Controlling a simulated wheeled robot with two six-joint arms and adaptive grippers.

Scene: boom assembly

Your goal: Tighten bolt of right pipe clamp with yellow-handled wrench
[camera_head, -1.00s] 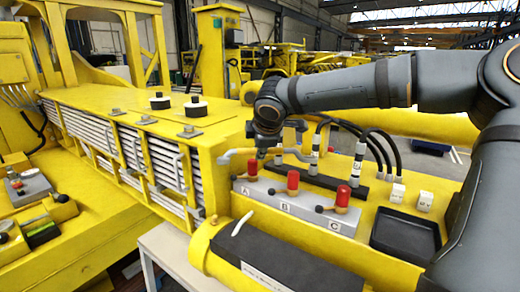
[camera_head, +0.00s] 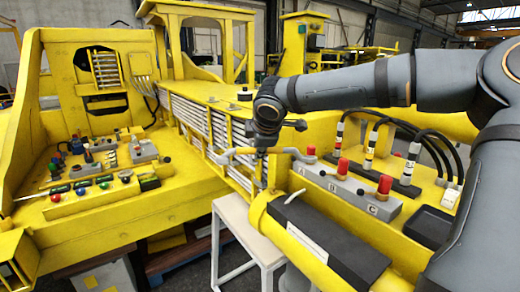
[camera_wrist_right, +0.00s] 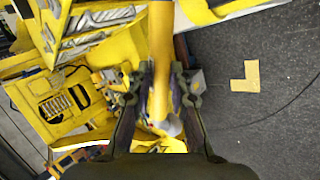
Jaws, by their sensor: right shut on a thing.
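My right gripper (camera_head: 266,165) hangs at the end of the grey arm from the right, before the yellow boom. In the right wrist view its two fingers (camera_wrist_right: 161,80) close on a yellow bar (camera_wrist_right: 161,45), which looks like the handle of the yellow-handled wrench. A round grey part (camera_wrist_right: 169,127) shows near the bar's lower end. My left gripper is in neither view.
A yellow control deck (camera_head: 190,190) with several knobs stands at the left. A grey valve block (camera_head: 345,190) with red knobs and a black tray (camera_head: 433,225) are at the right. A white stand (camera_head: 235,215) is below the gripper. Dark floor (camera_wrist_right: 265,120) is open in the wrist view.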

